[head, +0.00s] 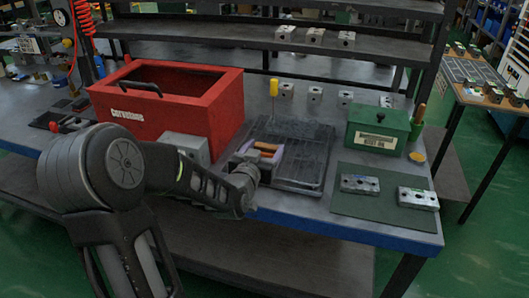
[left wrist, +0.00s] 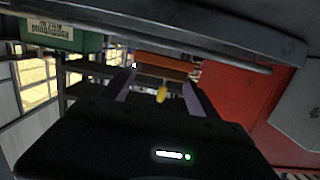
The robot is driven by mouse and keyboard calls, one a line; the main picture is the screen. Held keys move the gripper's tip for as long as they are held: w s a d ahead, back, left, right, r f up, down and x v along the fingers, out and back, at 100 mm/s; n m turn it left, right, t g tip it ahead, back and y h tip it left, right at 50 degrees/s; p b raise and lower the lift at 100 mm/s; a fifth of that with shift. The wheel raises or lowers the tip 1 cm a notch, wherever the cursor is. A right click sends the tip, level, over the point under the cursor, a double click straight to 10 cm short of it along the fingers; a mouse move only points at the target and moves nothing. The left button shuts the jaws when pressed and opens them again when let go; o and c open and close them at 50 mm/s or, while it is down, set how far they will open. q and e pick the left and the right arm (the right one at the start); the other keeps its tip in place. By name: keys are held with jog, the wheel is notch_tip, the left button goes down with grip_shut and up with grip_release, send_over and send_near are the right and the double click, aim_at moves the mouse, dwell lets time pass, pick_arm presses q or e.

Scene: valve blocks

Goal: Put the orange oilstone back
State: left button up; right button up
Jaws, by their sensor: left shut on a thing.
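The orange oilstone (head: 266,147) is between the pale purple fingers of my left gripper (head: 262,156), above the near-left part of the black tray (head: 318,158). In the left wrist view the orange oilstone (left wrist: 165,66) lies across the fingertips of my left gripper (left wrist: 160,82), which is shut on it. Whether the stone touches the tray is hard to tell. A green lidded box (head: 378,128) with a pale label stands to the right of the tray; its lid looks shut. It also shows upside down in the left wrist view (left wrist: 90,42). My right gripper is not in view.
A red toolbox (head: 215,122) stands left of the tray, with a grey block (head: 186,147) before it. A yellow-handled tool (head: 274,88) stands behind the tray. Two metal valve blocks (head: 418,197) lie on a green mat (head: 372,206). A shelf (head: 270,42) runs behind.

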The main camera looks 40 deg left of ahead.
pick_arm(q)
jog(key=shift+f, duration=0.45)
jog(key=o, duration=1.4)
jog(key=shift+o, duration=0.2)
